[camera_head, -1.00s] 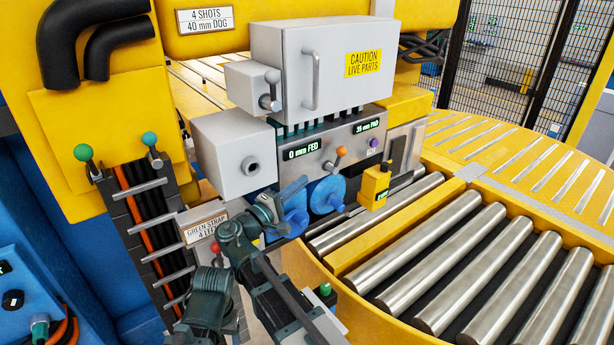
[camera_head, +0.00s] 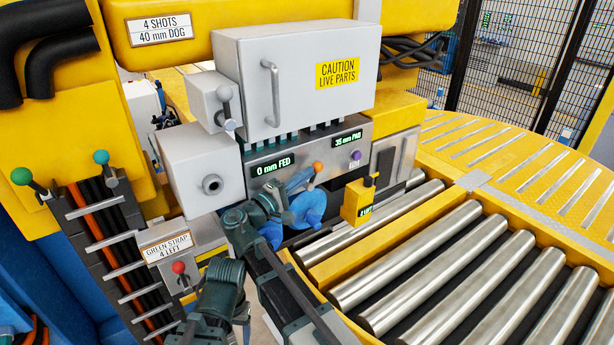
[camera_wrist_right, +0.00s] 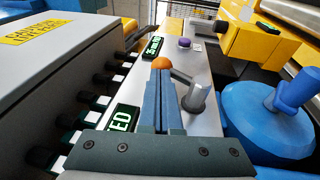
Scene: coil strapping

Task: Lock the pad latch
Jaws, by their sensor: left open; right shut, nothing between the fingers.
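No part is legibly labelled as the pad latch. A grey panel (camera_head: 290,160) carries a display reading 35 mm PAD (camera_head: 347,139), with a small purple knob (camera_head: 355,156) below it. An orange-ball lever (camera_head: 317,167) stands on the panel; in the right wrist view its orange ball (camera_wrist_right: 162,63) joins a grey pivot post (camera_wrist_right: 197,97). My right gripper (camera_head: 303,180) has its blue fingers shut and empty, tips close by the orange ball. In the right wrist view the fingers (camera_wrist_right: 160,85) overlap the ball's lower edge; contact is unclear. My left gripper's fingers cannot be made out.
A yellow block (camera_head: 357,203) with a black top is to the right, beside the rollers (camera_head: 440,265). The grey caution box (camera_head: 300,75) overhangs above. A red-knob lever (camera_head: 179,268) stands lower left.

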